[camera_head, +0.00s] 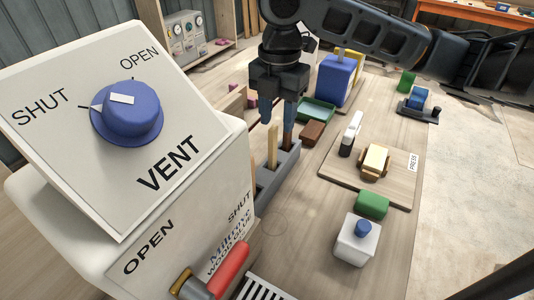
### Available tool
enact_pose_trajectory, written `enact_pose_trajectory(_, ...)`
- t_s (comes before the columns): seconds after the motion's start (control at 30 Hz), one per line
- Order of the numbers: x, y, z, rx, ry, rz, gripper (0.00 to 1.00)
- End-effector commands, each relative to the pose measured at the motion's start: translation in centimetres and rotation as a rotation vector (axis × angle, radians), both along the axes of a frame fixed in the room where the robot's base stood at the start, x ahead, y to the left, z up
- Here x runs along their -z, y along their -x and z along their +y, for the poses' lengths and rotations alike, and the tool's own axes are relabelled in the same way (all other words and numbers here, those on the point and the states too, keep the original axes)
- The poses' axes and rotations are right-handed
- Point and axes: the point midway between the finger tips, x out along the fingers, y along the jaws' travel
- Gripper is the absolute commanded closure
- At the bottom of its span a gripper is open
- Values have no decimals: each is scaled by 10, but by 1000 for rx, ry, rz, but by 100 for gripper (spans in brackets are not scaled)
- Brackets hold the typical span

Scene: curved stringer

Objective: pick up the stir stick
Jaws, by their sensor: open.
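A pale wooden stick (272,146), which looks like the stir stick, stands upright in a grey slotted holder (278,178) beside the white vent box. A darker brown and blue upright piece (288,132) stands just right of it, at the holder's far end. My gripper (278,116) points down above the holder with its two fingers apart. The pale stick's top is close to the fingertips. I cannot tell whether it is between them or in front of them. The right finger overlaps the darker piece in view.
The white vent box (120,215) with a blue knob (126,112) and a red-handled lever (228,268) fills the left. A blue container (335,80), a green tray (318,112) and a brown block (312,132) stand behind. A board (395,190) lies right.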

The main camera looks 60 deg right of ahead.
Motion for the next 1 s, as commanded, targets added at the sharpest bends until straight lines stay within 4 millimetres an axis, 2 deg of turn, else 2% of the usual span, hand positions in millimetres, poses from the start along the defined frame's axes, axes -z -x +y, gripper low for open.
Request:
enact_pose_trajectory(0.27, 28, -3, 6, 0, -2, 0, 57)
enact_pose_trajectory(0.5, 60, -6, 11, 1, -3, -1, 57)
enact_pose_trajectory(0.8, 66, -6, 10, 1, 0, -2, 57)
enact_pose_trajectory(1.0, 66, -6, 10, 0, 0, -2, 75)
